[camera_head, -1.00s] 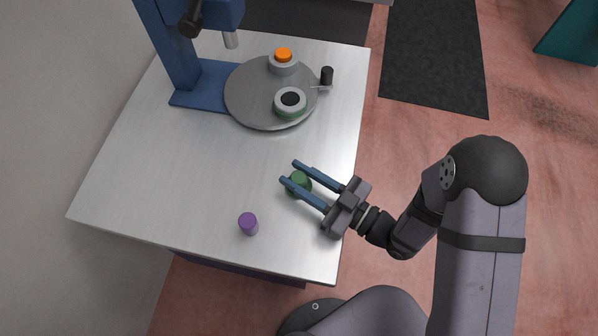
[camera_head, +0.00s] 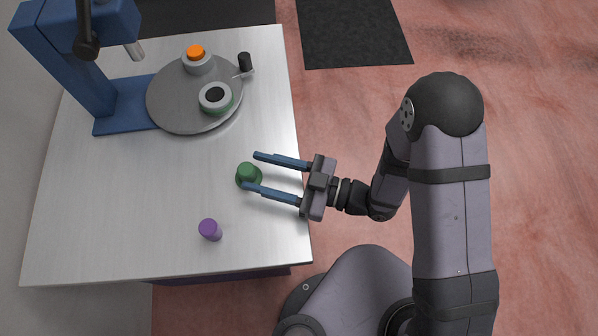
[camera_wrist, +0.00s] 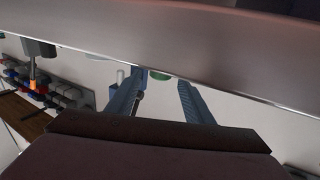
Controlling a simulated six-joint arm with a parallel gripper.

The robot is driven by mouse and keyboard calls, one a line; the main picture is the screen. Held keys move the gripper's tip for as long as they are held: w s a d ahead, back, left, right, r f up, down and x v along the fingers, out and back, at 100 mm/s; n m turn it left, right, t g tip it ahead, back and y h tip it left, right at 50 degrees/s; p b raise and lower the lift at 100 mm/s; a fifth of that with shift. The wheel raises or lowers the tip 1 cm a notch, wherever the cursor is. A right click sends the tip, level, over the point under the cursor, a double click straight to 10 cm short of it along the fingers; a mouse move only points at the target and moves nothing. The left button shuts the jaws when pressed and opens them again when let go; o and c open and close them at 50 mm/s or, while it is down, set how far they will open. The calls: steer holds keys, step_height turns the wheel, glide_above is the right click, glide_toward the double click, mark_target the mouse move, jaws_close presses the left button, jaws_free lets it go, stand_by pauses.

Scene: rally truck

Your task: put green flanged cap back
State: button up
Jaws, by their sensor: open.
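The green flanged cap (camera_head: 247,174) stands on the metal table, right at the ends of my fingers, its flange resting on the tabletop. My gripper (camera_head: 251,171) is open and reaches in from the right, one finger passing behind the cap and one in front. Whether a finger touches it I cannot tell. In the wrist view a sliver of the green cap (camera_wrist: 161,76) shows between the fingertips. A grey round plate (camera_head: 170,112) carries a ring-shaped seat (camera_head: 203,99) with a dark opening and green around its lower side.
An orange cap (camera_head: 196,52) sits in another seat on the plate. A black knob (camera_head: 245,62) sticks out at the plate's edge. A blue stand (camera_head: 118,103) rises at the left. A purple cylinder (camera_head: 209,230) stands near the table's front. The table's left part is clear.

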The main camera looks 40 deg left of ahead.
steer(key=b+v, duration=0.1)
steer(key=v, duration=0.7)
steer(key=shift+d, duration=0.15)
steer(key=shift+w, duration=0.1)
